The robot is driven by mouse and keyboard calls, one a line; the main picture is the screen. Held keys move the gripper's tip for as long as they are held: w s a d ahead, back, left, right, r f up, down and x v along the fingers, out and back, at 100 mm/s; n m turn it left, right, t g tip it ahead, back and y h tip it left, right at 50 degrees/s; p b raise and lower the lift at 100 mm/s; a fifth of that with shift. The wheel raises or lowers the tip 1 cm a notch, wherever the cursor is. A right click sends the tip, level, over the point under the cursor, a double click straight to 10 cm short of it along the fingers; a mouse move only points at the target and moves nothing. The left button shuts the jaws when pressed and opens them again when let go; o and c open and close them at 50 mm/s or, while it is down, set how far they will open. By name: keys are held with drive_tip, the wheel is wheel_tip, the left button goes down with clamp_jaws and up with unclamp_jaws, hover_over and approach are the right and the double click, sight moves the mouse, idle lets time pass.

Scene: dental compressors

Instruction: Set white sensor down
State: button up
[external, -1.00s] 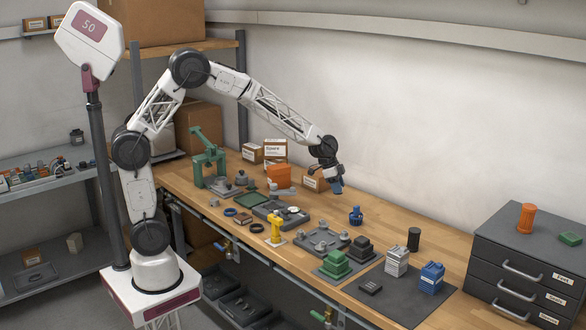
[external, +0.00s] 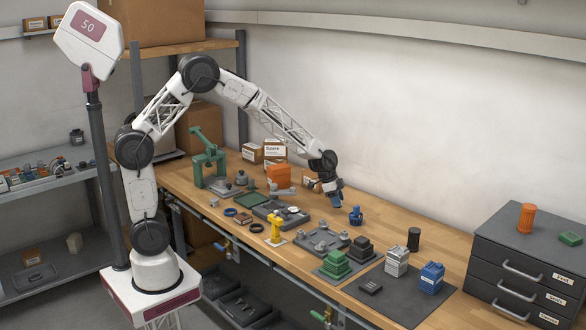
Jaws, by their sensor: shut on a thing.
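My gripper (external: 336,198) points down with its blue fingers low over the back middle of the workbench. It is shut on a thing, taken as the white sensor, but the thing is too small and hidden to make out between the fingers. I cannot tell whether it touches the bench top. A blue knobbed part (external: 355,215) stands just right of the gripper, apart from it. A grey tray (external: 268,212) with a small white round piece lies to the left.
An orange box (external: 279,175) and small cartons (external: 275,149) stand behind left. A grey fixture plate (external: 318,248), green stepped block (external: 335,264), white block (external: 397,260) and blue block (external: 431,276) are toward the front right. Bare wood (external: 400,215) lies right of the blue part.

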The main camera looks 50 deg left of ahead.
drive_tip(key=shift+f, duration=0.1)
drive_tip(key=shift+f, duration=1.75)
drive_tip(key=shift+f, duration=0.1)
drive_tip(key=o, duration=1)
drive_tip(key=shift+v, duration=6.1)
